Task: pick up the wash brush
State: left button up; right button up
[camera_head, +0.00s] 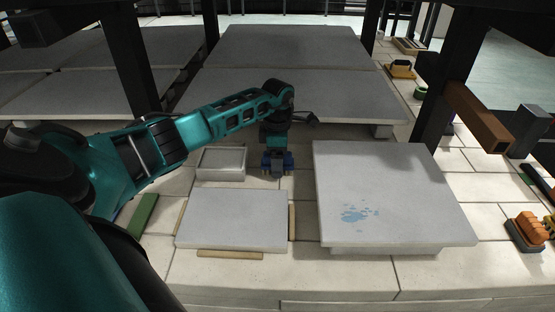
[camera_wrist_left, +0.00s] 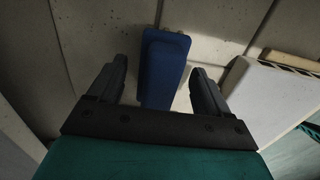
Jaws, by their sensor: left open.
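A blue, block-like object, apparently the wash brush (camera_wrist_left: 163,68), lies on the pale brick floor between my left gripper's fingers. Small tan bits show at its far end in the left wrist view. My left gripper (camera_wrist_left: 160,88) is open around it, with a visible gap to each finger. In the head view my left gripper (camera_head: 277,168) points down behind the front slab, and blue parts of the brush (camera_head: 288,159) show beside it. The gripper hides much of the brush there. I cannot tell how high the fingers are above the floor. My right gripper is not in view.
A small grey tray (camera_head: 221,176) stands just left of the gripper. A low slab (camera_head: 232,220) lies in front, a raised slab (camera_head: 390,190) with a blue stain to the right. Large slabs (camera_head: 290,92) and dark posts (camera_head: 129,60) stand behind. A brown beam (camera_head: 478,117) juts at right.

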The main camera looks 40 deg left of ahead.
pick_arm(q)
jog(key=shift+c, duration=0.6)
jog(key=c, duration=1.1)
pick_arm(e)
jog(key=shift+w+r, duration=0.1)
pick_arm(q)
jog(key=shift+r, duration=0.15)
notch_tip(320, 180, up, 8)
jog(key=p, duration=0.3)
jog(key=shift+r, duration=0.9)
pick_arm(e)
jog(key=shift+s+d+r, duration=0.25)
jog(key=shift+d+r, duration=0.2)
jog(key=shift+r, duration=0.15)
